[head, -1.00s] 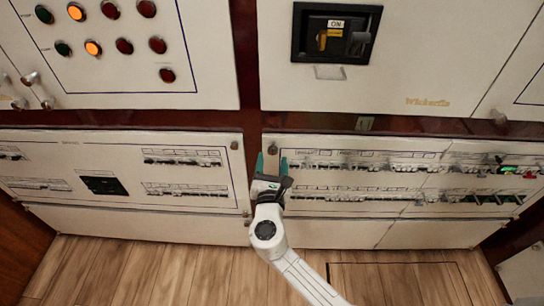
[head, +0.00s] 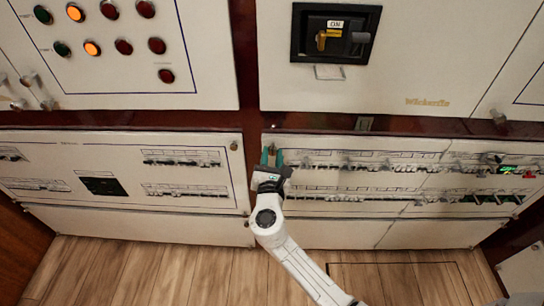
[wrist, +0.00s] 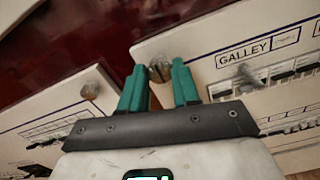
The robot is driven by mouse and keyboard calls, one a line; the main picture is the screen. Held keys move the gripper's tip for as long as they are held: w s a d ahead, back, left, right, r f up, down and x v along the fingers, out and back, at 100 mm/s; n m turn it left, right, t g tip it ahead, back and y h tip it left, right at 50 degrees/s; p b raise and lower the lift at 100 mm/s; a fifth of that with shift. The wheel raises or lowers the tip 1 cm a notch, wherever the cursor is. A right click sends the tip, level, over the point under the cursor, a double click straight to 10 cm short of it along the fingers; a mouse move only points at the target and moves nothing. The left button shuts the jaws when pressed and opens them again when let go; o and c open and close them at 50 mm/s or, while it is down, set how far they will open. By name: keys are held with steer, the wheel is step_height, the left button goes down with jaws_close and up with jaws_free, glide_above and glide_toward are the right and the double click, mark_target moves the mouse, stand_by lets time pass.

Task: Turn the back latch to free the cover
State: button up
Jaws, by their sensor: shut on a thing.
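A small round metal latch knob (wrist: 160,68) sits at the upper left corner of the white lower right panel, the one labelled GALLEY; the knob is small in the head view (head: 272,148). My gripper (head: 272,154) reaches up to this corner. In the wrist view its two teal fingers (wrist: 158,73) are one on each side of the knob, shut on it. The knob's lower part is hidden by the fingers, and its turned angle cannot be told.
A similar knob (wrist: 90,90) is on the lower left panel (head: 100,205), close by. Rows of breakers (head: 390,165) run to the right of my gripper. A larger upper panel (head: 420,85) with an ON switch (head: 335,36) stands above. The wood floor (head: 150,270) is clear.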

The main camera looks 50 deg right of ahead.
steer(key=shift+c, duration=1.3)
steer(key=shift+f+m+b, duration=0.1)
steer(key=shift+m+b, duration=0.2)
steer(key=shift+b, duration=0.05)
steer(key=m+b, duration=0.3)
steer(key=shift+f+m, duration=0.15)
steer(key=shift+m, duration=0.15)
steer(key=m+b, duration=0.4)
steer(key=shift+m, duration=0.3)
steer(key=m+b, duration=0.5)
steer(key=shift+m+b, duration=1.5)
steer(key=shift+m, duration=0.5)
steer(key=o, duration=1.1)
steer(key=shift+r, duration=0.2)
steer(key=shift+c, duration=0.2)
